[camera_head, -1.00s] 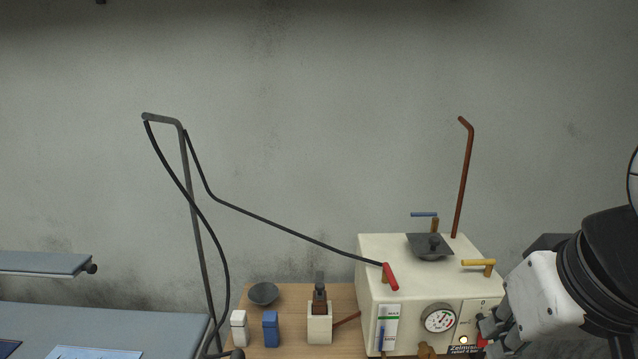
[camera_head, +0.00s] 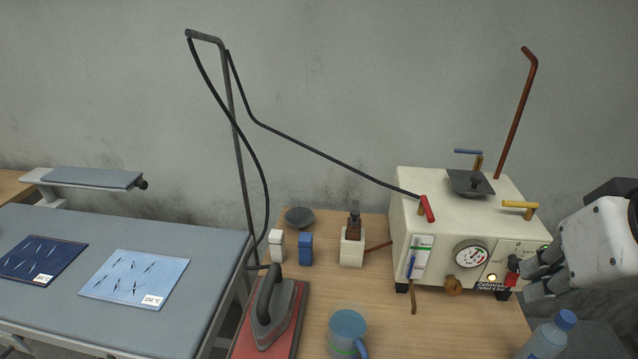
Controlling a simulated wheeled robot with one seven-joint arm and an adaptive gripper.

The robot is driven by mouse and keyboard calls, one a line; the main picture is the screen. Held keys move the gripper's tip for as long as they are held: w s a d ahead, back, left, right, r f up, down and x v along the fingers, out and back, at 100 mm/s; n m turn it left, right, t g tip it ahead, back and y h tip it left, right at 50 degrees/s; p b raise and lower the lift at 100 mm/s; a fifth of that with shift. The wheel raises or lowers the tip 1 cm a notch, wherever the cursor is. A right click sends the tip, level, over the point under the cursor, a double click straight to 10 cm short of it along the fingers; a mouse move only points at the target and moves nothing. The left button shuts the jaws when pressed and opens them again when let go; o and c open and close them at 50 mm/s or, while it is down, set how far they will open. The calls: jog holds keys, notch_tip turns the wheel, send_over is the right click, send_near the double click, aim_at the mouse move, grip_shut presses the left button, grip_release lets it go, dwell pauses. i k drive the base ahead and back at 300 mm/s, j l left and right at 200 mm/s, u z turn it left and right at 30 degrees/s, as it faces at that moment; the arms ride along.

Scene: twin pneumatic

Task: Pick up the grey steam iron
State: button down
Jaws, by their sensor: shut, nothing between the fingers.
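The grey steam iron (camera_head: 274,306) stands on a red rest (camera_head: 300,318) at the front left of the wooden table (camera_head: 420,325). Its dark handle points up and a black hose runs from it to the tall stand. My gripper (camera_head: 518,282) is at the right, in front of the cream boiler's (camera_head: 415,245) right side, close to its red switch. It is shut and appears empty. It is far to the right of the iron. Part of my arm lies beyond the right edge of the view.
A blue mug (camera_head: 347,333) and a water bottle (camera_head: 548,337) stand at the table's front. Small white and blue containers (camera_head: 305,247), a bowl (camera_head: 299,216) and a brown-topped block (camera_head: 352,246) stand behind. A padded ironing board (camera_head: 200,245) with cloths is left.

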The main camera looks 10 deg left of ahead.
aim_at(272, 308)
jog(key=j+u, duration=0.15)
jog(key=u, duration=1.45)
jog(key=k+j+z, duration=0.1)
jog(key=k+j, duration=0.15)
jog(key=k, duration=0.2)
jog(key=z, duration=0.5)
jog(key=i+j+z, duration=0.4)
jog(key=j, duration=0.3)
jog(key=i+j+z, duration=0.2)
jog(key=j, duration=0.2)
jog(key=i, duration=0.05)
